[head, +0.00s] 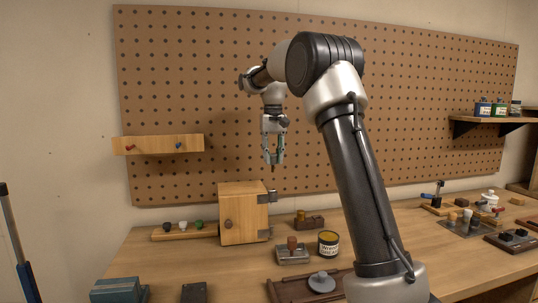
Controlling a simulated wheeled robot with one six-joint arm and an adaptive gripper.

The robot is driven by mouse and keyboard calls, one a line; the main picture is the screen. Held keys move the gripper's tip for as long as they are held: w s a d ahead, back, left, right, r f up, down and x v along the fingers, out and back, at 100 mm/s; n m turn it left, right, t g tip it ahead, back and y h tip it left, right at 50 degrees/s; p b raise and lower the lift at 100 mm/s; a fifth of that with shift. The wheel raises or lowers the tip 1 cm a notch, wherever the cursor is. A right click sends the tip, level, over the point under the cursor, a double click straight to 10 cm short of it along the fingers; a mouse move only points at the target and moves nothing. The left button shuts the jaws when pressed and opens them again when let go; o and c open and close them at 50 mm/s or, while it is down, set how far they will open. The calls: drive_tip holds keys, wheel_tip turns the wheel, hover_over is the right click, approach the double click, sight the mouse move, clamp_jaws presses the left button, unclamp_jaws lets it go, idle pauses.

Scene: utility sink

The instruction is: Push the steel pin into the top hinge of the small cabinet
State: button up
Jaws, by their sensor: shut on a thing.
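The rest of the pin is hidden by the fingers.
A wooden rack with knobs (185,231) lies left of the cabinet. A labelled tin (328,243) and a metal block with a brown peg (292,252) stand to its right. A pegboard (200,80) rises behind, with a small wooden rail (158,145). More fixtures fill the bench's right.

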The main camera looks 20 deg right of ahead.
sight(273, 164)
drive_tip(key=shift+s, duration=0.1)
drive_tip(key=shift+f, duration=2.85)
drive_tip(key=shift+f, duration=2.1)
drive_tip(key=o, duration=1.1)
wheel_tip(273, 164, up, 12)
drive_tip(key=shift+r, duration=0.1)
